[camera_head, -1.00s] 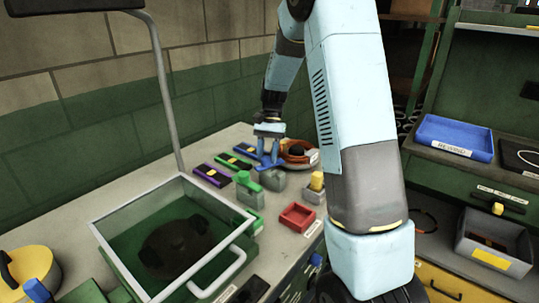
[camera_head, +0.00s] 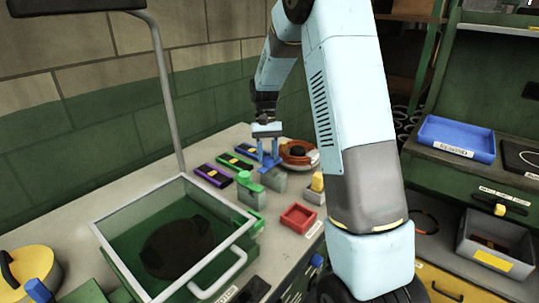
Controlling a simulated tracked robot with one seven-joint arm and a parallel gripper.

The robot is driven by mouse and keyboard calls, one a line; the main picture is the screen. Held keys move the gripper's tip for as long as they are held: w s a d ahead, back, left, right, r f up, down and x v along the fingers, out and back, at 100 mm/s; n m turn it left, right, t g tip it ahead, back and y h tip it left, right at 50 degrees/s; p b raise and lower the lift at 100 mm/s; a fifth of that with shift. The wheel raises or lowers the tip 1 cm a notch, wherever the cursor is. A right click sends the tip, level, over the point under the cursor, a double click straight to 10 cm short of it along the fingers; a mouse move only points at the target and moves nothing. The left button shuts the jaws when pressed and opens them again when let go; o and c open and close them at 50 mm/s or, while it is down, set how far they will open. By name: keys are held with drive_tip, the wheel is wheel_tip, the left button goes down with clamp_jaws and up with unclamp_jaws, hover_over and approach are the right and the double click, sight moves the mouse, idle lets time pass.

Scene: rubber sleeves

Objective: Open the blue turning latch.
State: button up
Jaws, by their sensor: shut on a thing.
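The blue turning latch (camera_head: 267,162) sits on top of a grey block (camera_head: 274,181) on the workbench, between a green latch and an orange coil. My gripper (camera_head: 268,157) reaches down onto it from above and is shut on it. The jaws and the latch overlap and are small, so the latch's exact angle is hard to tell.
A green latch (camera_head: 245,179) stands left of the blue one, and a yellow-topped block (camera_head: 317,183) stands right. A red tray (camera_head: 298,218) lies in front. A clear-walled box (camera_head: 105,243) fills the bench's front left. An orange coil (camera_head: 298,152) lies close behind.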

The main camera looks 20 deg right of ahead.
drive_tip(key=shift+a, duration=0.1)
drive_tip(key=o, duration=1)
drive_tip(key=shift+o, duration=0.2)
drive_tip(key=v, duration=1.3)
drive_tip(key=shift+w+r, duration=0.2)
drive_tip(key=shift+r, duration=0.05)
drive_tip(key=shift+s+r, duration=0.1)
